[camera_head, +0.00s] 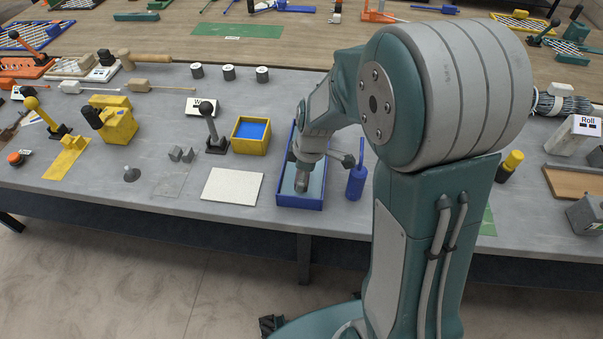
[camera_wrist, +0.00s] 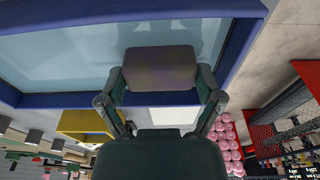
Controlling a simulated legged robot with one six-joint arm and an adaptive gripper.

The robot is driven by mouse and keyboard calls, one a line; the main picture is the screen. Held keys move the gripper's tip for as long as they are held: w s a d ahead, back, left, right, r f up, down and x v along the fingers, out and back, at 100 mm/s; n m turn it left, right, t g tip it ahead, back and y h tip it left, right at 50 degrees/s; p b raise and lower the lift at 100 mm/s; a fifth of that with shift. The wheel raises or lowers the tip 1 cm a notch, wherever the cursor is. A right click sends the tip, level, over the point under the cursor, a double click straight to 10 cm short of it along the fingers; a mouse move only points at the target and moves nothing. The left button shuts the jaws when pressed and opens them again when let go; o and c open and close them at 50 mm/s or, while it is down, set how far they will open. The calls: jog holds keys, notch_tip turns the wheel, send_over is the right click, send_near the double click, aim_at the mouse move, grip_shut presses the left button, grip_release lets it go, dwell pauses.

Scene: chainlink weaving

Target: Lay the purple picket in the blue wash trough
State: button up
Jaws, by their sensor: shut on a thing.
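The blue wash trough (camera_head: 299,205) stands at the front edge of the grey bench, with pale blue inside. My gripper (camera_head: 302,182) reaches down into or just over it. The trough's blue wall (camera_wrist: 50,101) fills the upper part of the wrist view. My gripper (camera_wrist: 161,78) is shut there on a dull purple-grey block-like piece, the purple picket (camera_wrist: 160,66), which shows within the trough's outline. The rest of the picket is hidden, and I cannot tell whether it touches the trough floor. In the head view the picket is not clearly visible.
A black-knobbed lever (camera_head: 212,130) stands farther left.

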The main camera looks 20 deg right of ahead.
jog(key=shift+f, duration=0.2)
jog(key=o, duration=0.9)
jog(key=shift+o, duration=0.2)
notch_tip(320, 180, up, 12)
jog(key=d, duration=0.1)
jog(key=shift+s+d, duration=0.3)
jog(key=shift+s, duration=0.05)
jog(key=s+r+m+t, duration=0.2)
jog(key=s+r+m, duration=0.2)
jog(key=s+m, duration=0.2)
jog(key=s+d+r+m+t+h, duration=0.1)
jog(key=s+r+m+t, duration=0.1)
jog(key=s+m, duration=0.5)
jog(key=s+r, duration=0.1)
jog(key=s, duration=0.3)
jog(key=shift+r+m+t+h, duration=0.3)
jog(key=shift+r+t, duration=0.1)
